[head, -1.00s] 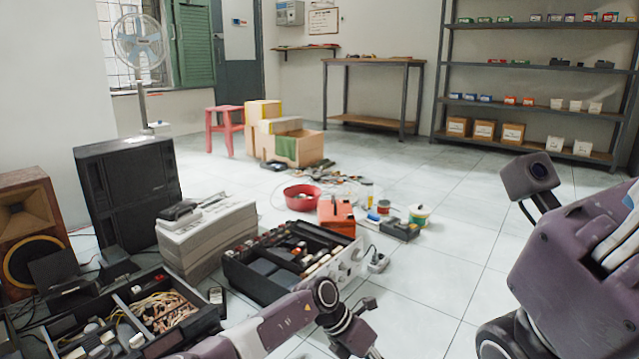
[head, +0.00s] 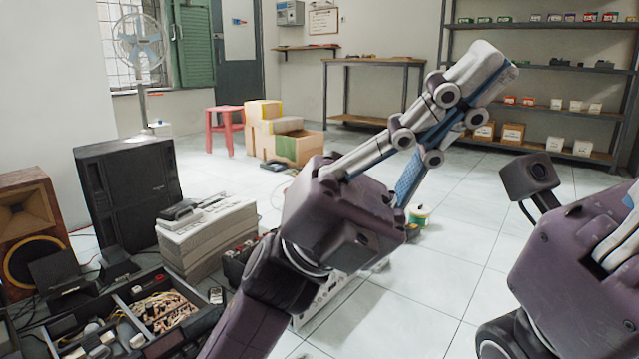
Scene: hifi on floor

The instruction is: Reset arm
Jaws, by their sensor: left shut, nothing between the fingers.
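My left gripper (head: 487,72) is raised in front of the head camera, with its arm coming in from the bottom. Its purple body sits mid-frame, and its grey fingers with blue inner sides point up and right. The fingertips are together with nothing between them, and they touch nothing I can see. My right arm (head: 585,265) stands along the right edge.
A toolbox (head: 165,310), a stack of grey equipment (head: 205,235), a black cabinet (head: 130,195) and a wooden speaker (head: 30,225) crowd the left floor. Cardboard boxes (head: 295,148) and a red stool (head: 226,120) stand behind.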

